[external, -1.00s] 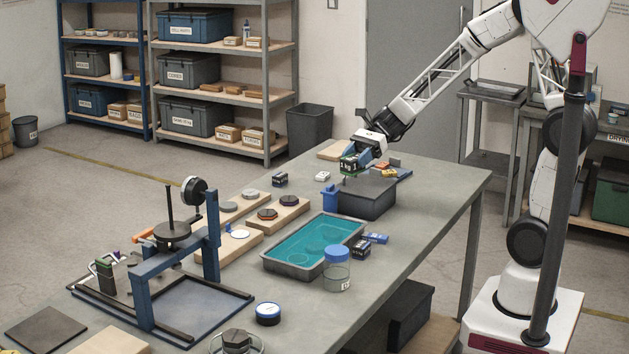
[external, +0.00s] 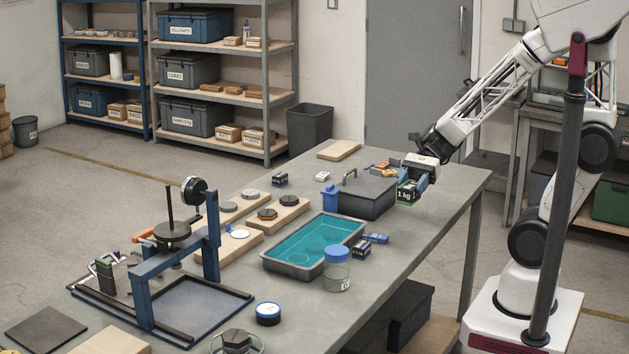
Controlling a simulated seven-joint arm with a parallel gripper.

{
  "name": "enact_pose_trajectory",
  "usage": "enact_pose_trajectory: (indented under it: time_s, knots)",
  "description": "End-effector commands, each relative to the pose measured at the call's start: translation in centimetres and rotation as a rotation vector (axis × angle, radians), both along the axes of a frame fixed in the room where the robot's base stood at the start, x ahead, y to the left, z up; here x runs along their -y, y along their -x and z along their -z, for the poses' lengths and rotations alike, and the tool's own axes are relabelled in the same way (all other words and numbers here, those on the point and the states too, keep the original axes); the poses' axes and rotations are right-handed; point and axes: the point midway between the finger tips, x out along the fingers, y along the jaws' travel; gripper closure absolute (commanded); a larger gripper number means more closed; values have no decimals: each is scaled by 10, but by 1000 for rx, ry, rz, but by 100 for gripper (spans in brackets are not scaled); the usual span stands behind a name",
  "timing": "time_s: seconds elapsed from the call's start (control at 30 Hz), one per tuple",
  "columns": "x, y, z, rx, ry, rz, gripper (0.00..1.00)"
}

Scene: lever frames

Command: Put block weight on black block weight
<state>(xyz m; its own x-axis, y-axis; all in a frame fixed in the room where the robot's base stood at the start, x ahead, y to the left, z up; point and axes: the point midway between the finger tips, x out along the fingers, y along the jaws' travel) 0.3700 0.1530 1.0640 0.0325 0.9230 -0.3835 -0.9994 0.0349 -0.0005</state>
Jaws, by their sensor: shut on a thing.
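My gripper (external: 418,183) is at the right side of the table, just right of the dark lidded box. It is shut on a dark green block weight (external: 406,194) marked "1 kg", which is low beside the box; I cannot tell whether it touches the table. At the left, a dark upright block (external: 105,278) stands on the plate of the blue lever frame, beside a pale bent bar. It may be the black block weight, but it is too small to be sure.
The dark lidded box (external: 368,199) with a handle stands left of my gripper. A teal-lined tray (external: 268,266), a blue-lidded jar (external: 336,272) and boards with round weights (external: 283,214) lie between it and the blue lever frame (external: 150,268). Bare table shows along the front edge.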

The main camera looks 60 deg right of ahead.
Motion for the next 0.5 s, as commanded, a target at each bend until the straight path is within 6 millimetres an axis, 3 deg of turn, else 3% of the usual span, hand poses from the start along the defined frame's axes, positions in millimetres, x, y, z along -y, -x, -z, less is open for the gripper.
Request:
enact_pose_trajectory:
  time_s: [0.3, 0.5]
  knots:
    - [-6, 34, 7, 2, -1, -28, 100]
    - [-8, 43, 17, -3, -2, -37, 100]
